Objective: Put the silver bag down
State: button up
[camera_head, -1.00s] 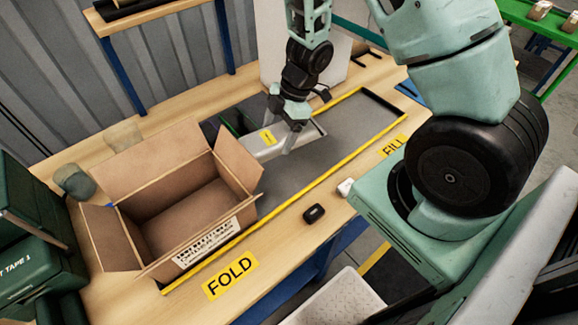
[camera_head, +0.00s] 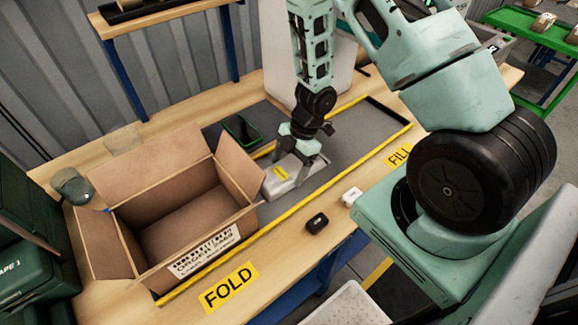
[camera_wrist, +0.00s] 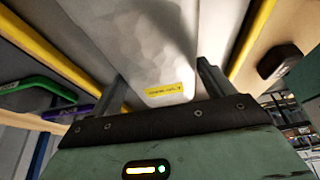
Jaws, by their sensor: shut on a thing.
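The silver bag (camera_head: 278,184) is a pale grey packet with a small yellow label. In the head view it is low over or on the grey strip (camera_head: 345,150), just right of the open carton; I cannot tell whether it touches the surface. My gripper (camera_head: 302,172) points down and is shut on the bag's right end. In the wrist view the bag (camera_wrist: 150,60) fills the space between the two fingers (camera_wrist: 163,85), with its yellow label near them. The fingers partly hide the bag's end.
The open, empty carton (camera_head: 188,213) stands left of the bag, flaps out. A green-edged dark device (camera_head: 241,129) lies behind the bag. A black item (camera_head: 317,223) and a white item (camera_head: 351,197) lie on the front table edge. The strip right of my gripper is clear.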

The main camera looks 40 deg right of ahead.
jog(key=shift+f, duration=0.2)
jog(key=o, duration=1)
jog(key=shift+c, duration=0.2)
jog(key=shift+r, duration=0.15)
